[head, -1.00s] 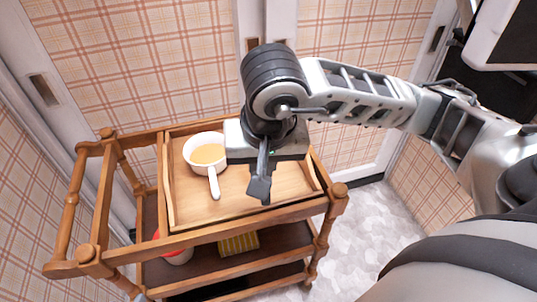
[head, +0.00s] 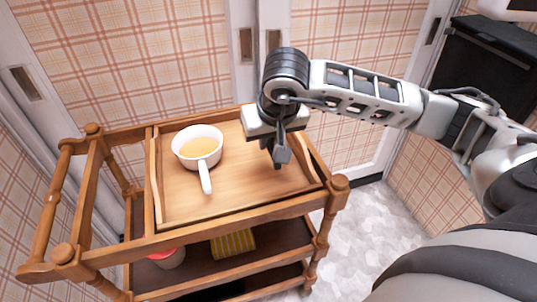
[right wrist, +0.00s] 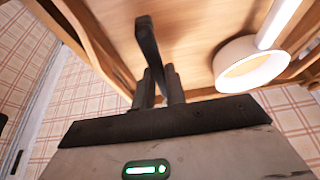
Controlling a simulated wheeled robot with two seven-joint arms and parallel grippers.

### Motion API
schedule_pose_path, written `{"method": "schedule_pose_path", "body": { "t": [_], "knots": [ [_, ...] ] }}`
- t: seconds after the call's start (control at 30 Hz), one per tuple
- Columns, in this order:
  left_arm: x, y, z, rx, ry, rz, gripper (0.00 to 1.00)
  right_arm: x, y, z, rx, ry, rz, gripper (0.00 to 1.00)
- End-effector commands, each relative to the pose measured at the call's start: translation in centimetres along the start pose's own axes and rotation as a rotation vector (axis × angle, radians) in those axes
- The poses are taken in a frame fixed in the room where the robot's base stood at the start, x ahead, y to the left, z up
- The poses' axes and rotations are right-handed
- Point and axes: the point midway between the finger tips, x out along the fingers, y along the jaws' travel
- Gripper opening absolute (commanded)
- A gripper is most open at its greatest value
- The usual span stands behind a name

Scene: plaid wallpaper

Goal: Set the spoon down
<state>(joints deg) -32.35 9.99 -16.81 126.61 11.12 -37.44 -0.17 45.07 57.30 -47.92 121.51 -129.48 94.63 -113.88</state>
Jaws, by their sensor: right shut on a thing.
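My right gripper (head: 280,140) is above the right part of the wooden tray (head: 245,190). It is shut on a dark, narrow thing, seemingly the spoon (right wrist: 148,42), which sticks out past the fingers in the right wrist view. In the head view its dark end (head: 282,157) points down over the tray. I cannot tell whether it touches the tray. The right gripper's fingers also show in the right wrist view (right wrist: 160,85). My left gripper is not in view.
A white pan (head: 206,178) with orange liquid stands on the tray's left part, its handle toward the front. The wooden cart (head: 200,238) carries the tray. Its lower shelf holds a red-and-white container (head: 168,258) and a yellow striped thing (head: 233,244). Tray space right of the pan is free.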

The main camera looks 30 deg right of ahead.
Motion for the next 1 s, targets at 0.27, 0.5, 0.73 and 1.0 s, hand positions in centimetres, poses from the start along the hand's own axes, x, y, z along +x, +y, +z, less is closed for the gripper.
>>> {"method": "schedule_pose_path", "body": {
  "t": [0.27, 0.5, 0.73, 1.0],
  "knots": [
    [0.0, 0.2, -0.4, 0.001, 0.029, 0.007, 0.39, 2.4, 0.4, -0.7, 0.001, 0.0, -0.001, 0.0],
    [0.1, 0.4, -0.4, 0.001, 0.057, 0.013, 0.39, 5.7, 0.6, 0.2, -0.001, -0.003, 0.0, 0.0],
    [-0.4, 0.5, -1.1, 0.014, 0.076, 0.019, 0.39, 5.9, 0.5, 0.2, -0.001, 0.002, -0.002, 0.0],
    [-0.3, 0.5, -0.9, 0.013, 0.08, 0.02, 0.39, 6.1, 0.6, 0.4, -0.001, 0.0, -0.001, 0.35]
  ]
}}
